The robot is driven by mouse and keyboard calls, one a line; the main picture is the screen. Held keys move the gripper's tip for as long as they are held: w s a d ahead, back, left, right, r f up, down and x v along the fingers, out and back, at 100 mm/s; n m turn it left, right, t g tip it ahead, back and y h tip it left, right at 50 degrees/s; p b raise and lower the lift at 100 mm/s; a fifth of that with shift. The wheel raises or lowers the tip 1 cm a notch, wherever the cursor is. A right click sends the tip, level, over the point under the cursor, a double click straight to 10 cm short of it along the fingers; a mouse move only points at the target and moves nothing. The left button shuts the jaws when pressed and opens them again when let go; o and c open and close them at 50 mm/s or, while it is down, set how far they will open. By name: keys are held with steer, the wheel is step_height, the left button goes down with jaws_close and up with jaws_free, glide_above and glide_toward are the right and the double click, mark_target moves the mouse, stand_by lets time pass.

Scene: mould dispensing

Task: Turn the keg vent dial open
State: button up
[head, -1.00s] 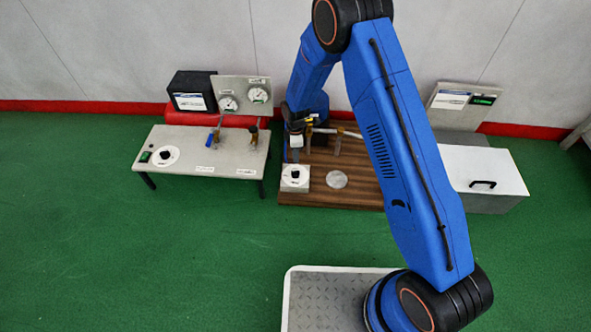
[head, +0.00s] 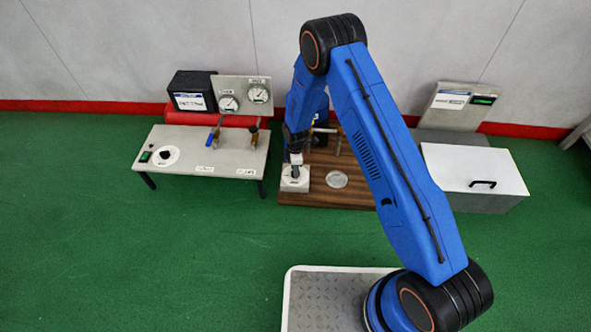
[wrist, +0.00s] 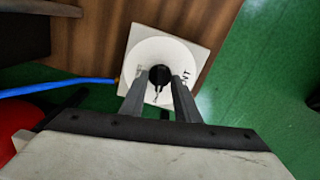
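A dial with a black knob (wrist: 159,75) on a round white face sits on a square pale plate (wrist: 197,50). The plate (head: 303,184) is at the front left of the wooden board in the head view. I take it as the vent dial; its lettering is too small to read. My gripper (wrist: 159,82) is over the dial, with its two grey fingers apart on either side of the knob. I cannot tell whether they touch it or how deep they reach. In the head view my gripper (head: 296,168) hides most of the knob.
A second dial (head: 165,156) is on the grey bench (head: 225,160) at left, below two gauges (head: 244,97) and near small valves. A round metal disc (head: 337,180) lies right of the plate. A grey lidded box (head: 475,170) stands right. A blue hose (wrist: 60,87) runs beside the plate.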

jaws_close()
steer(key=shift+m, duration=0.3)
steer(key=m, duration=1.1)
steer(key=shift+m, duration=0.4)
steer(key=m, duration=0.5)
steer(key=shift+m, duration=0.4)
